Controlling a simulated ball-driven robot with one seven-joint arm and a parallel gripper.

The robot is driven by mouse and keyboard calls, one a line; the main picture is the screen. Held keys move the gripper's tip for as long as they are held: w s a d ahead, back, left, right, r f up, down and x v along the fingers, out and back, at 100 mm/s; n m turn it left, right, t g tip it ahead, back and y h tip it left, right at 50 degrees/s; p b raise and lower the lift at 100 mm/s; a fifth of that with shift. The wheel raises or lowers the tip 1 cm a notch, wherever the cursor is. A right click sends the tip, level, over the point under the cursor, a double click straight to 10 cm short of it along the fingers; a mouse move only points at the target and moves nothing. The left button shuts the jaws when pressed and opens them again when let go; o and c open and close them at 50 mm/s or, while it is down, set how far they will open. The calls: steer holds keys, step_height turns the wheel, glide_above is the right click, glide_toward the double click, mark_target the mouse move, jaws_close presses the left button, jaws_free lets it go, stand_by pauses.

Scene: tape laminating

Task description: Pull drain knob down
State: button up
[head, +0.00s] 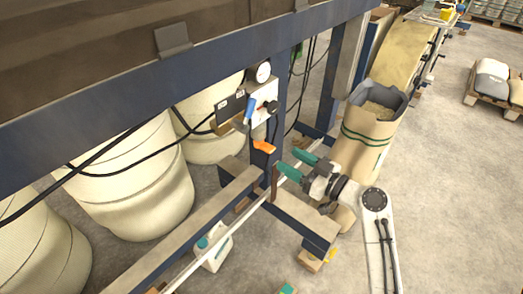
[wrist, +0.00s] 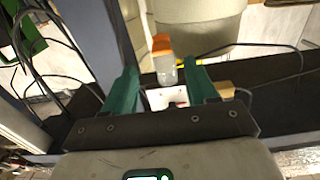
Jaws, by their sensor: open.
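An orange knob (head: 264,147), which looks like the drain knob, sits low on the blue post in the head view, under the panel with the gauge. In the wrist view the orange knob (wrist: 162,45) is joined to a clear bowl (wrist: 166,72). My gripper (head: 297,165) is to the right of the knob and a little lower in the head view, its two green fingers apart. In the wrist view my gripper (wrist: 160,70) is open and empty, with the knob and bowl showing between and beyond the fingertips. I see no contact.
A white panel (head: 265,93) with a round gauge (head: 263,72) and a blue handle (head: 249,110) is above the knob. Blue frame beams (head: 310,222) run below and around my gripper. Large white sacks (head: 135,185) stand behind at left. A paper sack (head: 365,140) stands at right.

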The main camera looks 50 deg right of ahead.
mark_target(263, 145)
steer(key=w, duration=1)
steer(key=shift+a, duration=0.25)
jaws_close()
